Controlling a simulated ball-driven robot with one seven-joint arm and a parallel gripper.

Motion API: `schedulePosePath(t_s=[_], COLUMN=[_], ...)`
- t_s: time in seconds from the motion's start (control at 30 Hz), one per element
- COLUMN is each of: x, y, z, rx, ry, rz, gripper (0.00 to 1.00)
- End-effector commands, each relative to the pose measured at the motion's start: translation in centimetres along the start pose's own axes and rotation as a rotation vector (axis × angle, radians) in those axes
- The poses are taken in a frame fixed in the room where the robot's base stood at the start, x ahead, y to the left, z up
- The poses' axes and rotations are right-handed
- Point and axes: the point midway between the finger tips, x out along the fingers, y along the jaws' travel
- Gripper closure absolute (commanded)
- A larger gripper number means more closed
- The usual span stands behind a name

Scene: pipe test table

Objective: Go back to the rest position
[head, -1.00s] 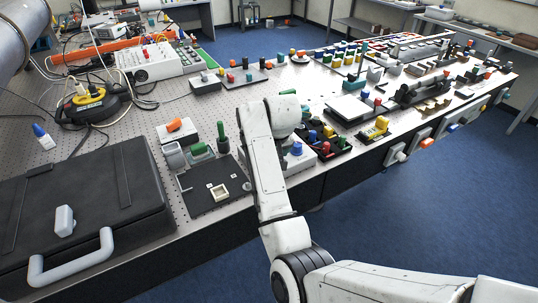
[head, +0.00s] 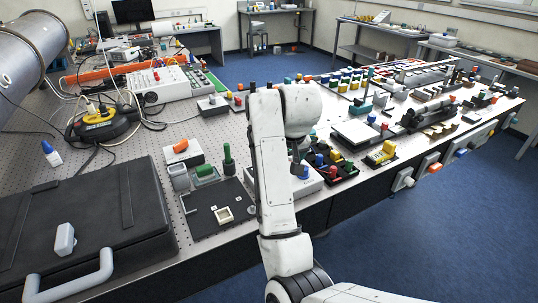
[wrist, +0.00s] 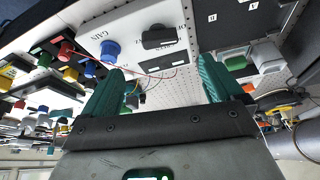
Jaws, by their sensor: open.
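My gripper (wrist: 160,66) shows in the wrist view with its two teal ridged fingers apart and nothing between them. Beyond the fingers is a pale box marked GAIN, with a blue knob (wrist: 110,50) and a black switch (wrist: 158,37); the fingers appear clear of it. In the head view my white arm rises in front of the bench (head: 120,165), and its wrist end hangs near the same blue knob (head: 303,172). The fingertips cannot be made out there.
A black case (head: 95,215) lies at the bench's near left. A dark plate (head: 205,222) and a green-handled peg (head: 228,158) are left of my arm. Several coloured fittings and a yellow block (head: 382,153) stand to its right. Blue floor (head: 430,230) is clear at right.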

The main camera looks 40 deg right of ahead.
Motion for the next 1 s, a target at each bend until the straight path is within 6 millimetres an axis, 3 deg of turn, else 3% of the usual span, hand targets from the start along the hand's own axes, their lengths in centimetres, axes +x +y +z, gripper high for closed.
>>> schedulePosePath(t_s=[0.3,0.47,0.7,1.0], x=[0.2,2.1,6.7,9.8], y=[0.0,0.3,0.6,0.1], z=[0.2,3.0,12.2,25.7], rx=[-0.002,-0.032,-0.137,-0.271], ry=[-0.002,-0.019,-0.068,-0.161], rz=[0.002,0.028,0.068,0.039], gripper=[0.06,0.06,0.06,0.06])
